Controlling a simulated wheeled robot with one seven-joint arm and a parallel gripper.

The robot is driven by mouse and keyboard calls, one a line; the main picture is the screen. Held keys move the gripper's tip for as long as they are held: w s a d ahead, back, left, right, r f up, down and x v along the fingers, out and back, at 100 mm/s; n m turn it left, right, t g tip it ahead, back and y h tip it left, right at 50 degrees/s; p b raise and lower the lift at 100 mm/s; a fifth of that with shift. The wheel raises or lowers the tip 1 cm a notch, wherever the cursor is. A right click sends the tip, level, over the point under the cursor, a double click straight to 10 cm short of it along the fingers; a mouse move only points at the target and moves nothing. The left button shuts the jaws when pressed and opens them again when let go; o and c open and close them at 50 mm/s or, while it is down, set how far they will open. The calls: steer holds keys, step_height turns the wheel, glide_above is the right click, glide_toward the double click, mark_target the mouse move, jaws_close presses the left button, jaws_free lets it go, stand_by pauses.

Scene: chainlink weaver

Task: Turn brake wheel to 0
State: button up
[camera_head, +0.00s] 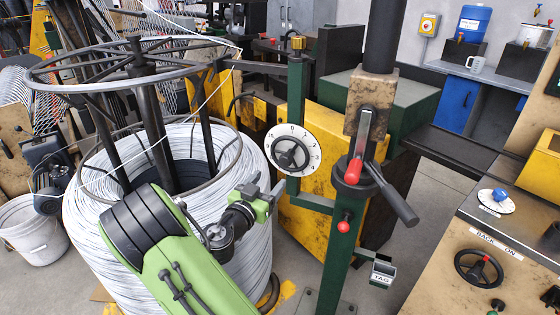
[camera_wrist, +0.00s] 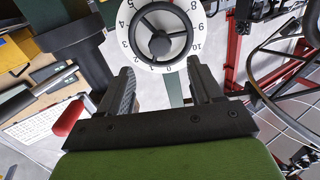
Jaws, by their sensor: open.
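The brake wheel (camera_head: 287,154) is a small black three-spoke handwheel on a white numbered dial (camera_head: 312,153), mounted on a green post left of the lever column. In the wrist view the wheel (camera_wrist: 160,32) sits at top centre, beyond the fingertips, and the dial appears turned over with the 0 near its bottom edge. I cannot tell which number the wheel is set to. My gripper (camera_head: 275,194) is just below and left of the dial, apart from the wheel. In the wrist view my gripper (camera_wrist: 163,80) is open, with nothing between its two fingers.
A large wire coil (camera_head: 88,205) with a black reel frame stands at left beside my arm. Red-tipped levers (camera_head: 355,170) and a dark handle (camera_head: 400,207) project right of the dial. A wooden control panel (camera_head: 470,240) stands at lower right.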

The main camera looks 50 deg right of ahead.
mark_target(284, 163)
steer(key=p+x, duration=0.1)
steer(key=x, duration=0.8)
steer(key=shift+d+p, duration=0.25)
steer(key=shift+p, duration=0.15)
steer(key=shift+c, duration=0.3)
steer(key=c, duration=1)
